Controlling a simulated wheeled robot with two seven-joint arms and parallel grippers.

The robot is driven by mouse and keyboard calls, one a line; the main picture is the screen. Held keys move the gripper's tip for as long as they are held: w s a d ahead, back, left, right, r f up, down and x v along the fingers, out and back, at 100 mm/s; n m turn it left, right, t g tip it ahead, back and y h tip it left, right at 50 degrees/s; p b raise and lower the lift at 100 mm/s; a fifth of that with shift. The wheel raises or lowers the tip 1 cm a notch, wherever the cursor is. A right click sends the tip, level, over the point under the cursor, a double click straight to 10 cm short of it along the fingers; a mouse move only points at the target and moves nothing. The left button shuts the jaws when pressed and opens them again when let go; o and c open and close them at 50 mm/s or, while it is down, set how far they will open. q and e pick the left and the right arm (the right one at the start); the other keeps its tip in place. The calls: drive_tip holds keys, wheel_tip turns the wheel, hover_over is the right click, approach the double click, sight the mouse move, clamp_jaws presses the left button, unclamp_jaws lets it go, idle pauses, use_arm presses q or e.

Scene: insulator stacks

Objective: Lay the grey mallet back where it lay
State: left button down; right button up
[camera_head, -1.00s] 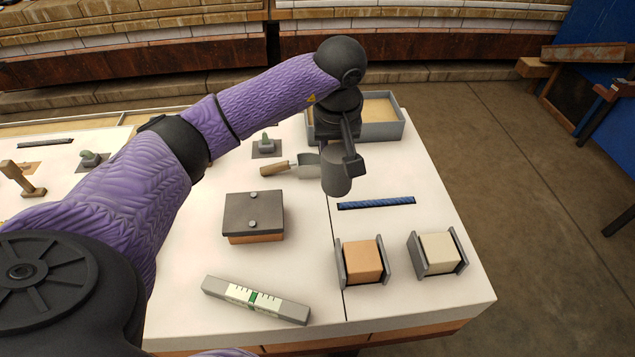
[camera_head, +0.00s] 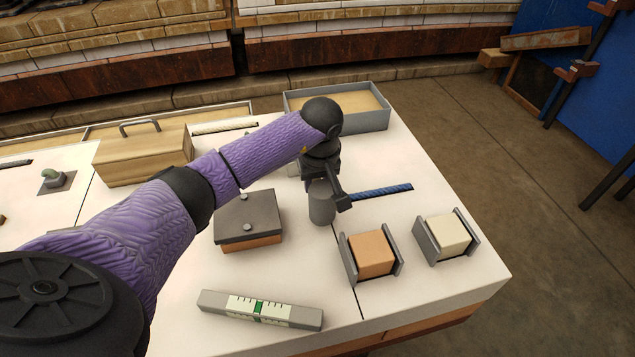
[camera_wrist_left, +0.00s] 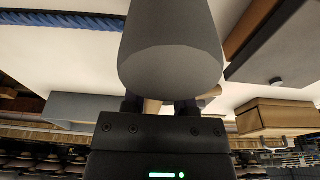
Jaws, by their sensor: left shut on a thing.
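The grey mallet (camera_head: 321,204) shows as a grey cylindrical head, hanging below my left gripper (camera_head: 326,178) in the head view. My left gripper is shut on it, left of the blue strip and right of the dark-lidded box. In the left wrist view the mallet's head (camera_wrist_left: 172,55) fills the top middle, in front of the jaws (camera_wrist_left: 160,106). A bit of pale handle shows between the fingers; most of it is hidden. I cannot tell whether the head touches the table. My right gripper is not in view.
A dark-lidded box (camera_head: 246,219), a level with a green mark (camera_head: 260,309) and two bracketed blocks (camera_head: 372,255) (camera_head: 444,237) surround the mallet. A blue strip (camera_head: 381,188) lies to the right. Behind stand a grey-rimmed tray (camera_head: 383,126) and a wooden box with handle (camera_head: 145,158).

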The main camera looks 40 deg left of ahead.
use_arm(q)
drive_tip(key=shift+f, duration=0.2)
drive_tip(key=shift+f+b, duration=0.25)
drive_tip(key=shift+b, duration=0.15)
drive_tip(key=shift+c, duration=2)
unclamp_jaws()
drive_tip(key=shift+r, duration=0.1)
drive_tip(key=r+p, duration=0.2)
drive_tip(key=r, duration=0.1)
drive_tip(key=r+p, duration=0.1)
drive_tip(key=r, duration=0.1)
drive_tip(key=shift+s+d+r, duration=0.2)
drive_tip(key=shift+d, duration=0.05)
drive_tip(key=r, duration=0.2)
drive_tip(key=r+p, duration=0.1)
drive_tip(key=r, duration=0.1)
drive_tip(key=s+d+r+p, duration=0.1)
drive_tip(key=r, duration=0.2)
drive_tip(key=shift+r, duration=0.1)
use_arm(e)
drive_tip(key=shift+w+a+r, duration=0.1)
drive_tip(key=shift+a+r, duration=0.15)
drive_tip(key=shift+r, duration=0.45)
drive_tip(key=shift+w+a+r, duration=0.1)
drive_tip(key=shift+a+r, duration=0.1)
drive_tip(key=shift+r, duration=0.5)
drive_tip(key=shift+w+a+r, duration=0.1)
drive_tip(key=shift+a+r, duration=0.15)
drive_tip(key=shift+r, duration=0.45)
